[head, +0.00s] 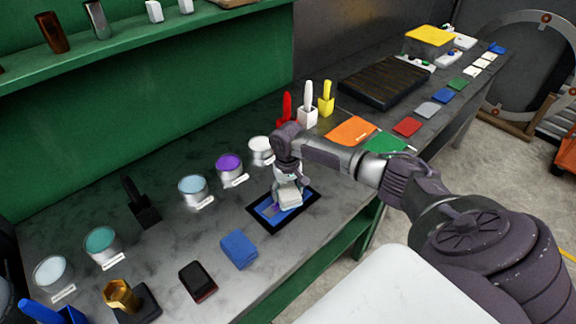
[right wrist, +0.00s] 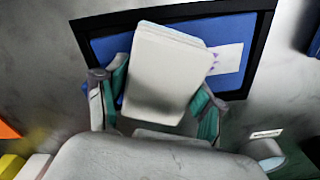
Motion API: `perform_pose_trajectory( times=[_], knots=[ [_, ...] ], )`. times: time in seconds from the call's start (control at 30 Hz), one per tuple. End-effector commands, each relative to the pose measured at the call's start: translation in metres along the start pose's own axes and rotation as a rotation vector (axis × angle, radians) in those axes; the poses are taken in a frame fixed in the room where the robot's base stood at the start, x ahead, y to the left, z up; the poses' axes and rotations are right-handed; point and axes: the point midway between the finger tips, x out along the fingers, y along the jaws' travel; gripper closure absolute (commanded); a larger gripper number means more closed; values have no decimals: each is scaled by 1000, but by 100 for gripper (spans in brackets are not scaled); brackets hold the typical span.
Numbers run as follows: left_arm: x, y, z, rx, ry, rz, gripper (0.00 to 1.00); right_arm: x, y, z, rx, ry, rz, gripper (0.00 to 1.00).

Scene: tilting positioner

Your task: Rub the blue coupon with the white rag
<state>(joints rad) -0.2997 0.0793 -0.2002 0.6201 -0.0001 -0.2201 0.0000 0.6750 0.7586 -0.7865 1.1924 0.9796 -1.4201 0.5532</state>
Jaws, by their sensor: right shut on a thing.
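The blue coupon (head: 264,213) lies in a black frame on the grey bench. It also shows in the right wrist view (right wrist: 110,46), with a pale patch bearing purple marks at its right. My right gripper (head: 289,186) is shut on the white rag (head: 291,198), a folded pad, and is over the right part of the coupon. In the right wrist view the rag (right wrist: 163,80) sits between the two fingers and hides the middle of the coupon. I cannot tell whether the rag touches the coupon. My left gripper is not in view.
Several open paint tins, one purple (head: 231,167), stand behind and left of the frame. A folded blue cloth (head: 239,248) and a dark phone-like block (head: 197,281) lie in front-left. Orange (head: 351,131) and green (head: 386,143) cloths lie right, near brush holders (head: 307,116).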

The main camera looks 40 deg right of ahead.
Motion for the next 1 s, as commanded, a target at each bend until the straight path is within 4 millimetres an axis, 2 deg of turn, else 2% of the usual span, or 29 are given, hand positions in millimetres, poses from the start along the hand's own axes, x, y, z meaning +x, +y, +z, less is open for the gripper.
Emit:
perform_pose_trajectory(
  times=[0.1,0.27,0.53,0.83,1.0],
  knots=[
    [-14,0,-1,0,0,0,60,-2,-12,7,-4,-6,-3,60],
    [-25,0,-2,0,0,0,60,-2,-25,13,-4,-6,-3,60],
    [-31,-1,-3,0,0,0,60,0,-33,17,-2,-4,-2,60],
    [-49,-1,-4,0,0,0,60,1,-56,29,-3,-6,-4,60],
    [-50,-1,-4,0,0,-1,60,4,-60,32,-3,-6,-2,60]
  ],
)
